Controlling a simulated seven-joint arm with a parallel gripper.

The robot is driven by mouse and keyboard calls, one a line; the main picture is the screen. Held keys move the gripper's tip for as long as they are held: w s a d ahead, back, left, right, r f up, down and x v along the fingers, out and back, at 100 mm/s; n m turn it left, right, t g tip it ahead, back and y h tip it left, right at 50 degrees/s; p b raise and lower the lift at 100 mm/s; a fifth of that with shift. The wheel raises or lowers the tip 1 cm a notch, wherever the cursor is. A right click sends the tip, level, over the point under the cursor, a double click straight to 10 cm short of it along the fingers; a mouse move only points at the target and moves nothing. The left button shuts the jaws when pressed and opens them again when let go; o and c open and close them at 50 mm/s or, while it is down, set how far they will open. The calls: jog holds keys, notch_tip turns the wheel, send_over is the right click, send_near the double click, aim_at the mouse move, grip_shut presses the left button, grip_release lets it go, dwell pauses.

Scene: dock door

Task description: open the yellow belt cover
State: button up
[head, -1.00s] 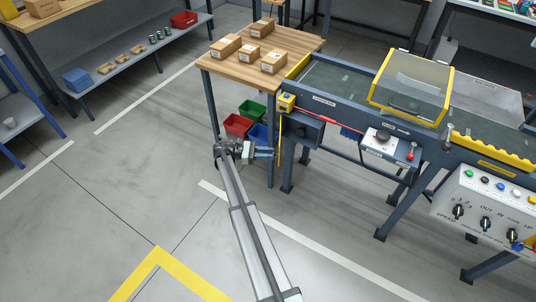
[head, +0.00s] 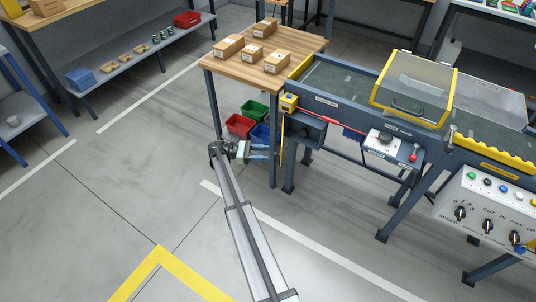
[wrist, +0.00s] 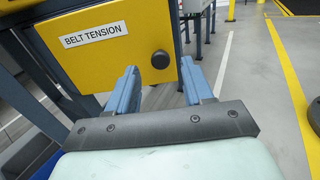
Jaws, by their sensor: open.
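A yellow cover panel (wrist: 105,50) labelled BELT TENSION fills the upper left of the wrist view, with a round black knob (wrist: 160,60) near its right edge. In the head view the panel shows nearly edge-on as a thin yellow strip (head: 281,142) beside a dark box under the conveyor's left end. My gripper (wrist: 160,84) is open, with its blue fingers apart and nothing held between them. The knob appears between the fingertips in the picture; I cannot tell the remaining distance. In the head view my gripper (head: 255,151) is just left of the panel, beside a table leg.
A yellow-framed clear hood (head: 415,88) stands on the conveyor. A wooden table (head: 235,68) with several cartons adjoins it. Red (head: 239,124), green and blue bins are behind my gripper. Open floor lies to the left and in front.

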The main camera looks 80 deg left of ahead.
jog(key=shift+v, duration=2.3)
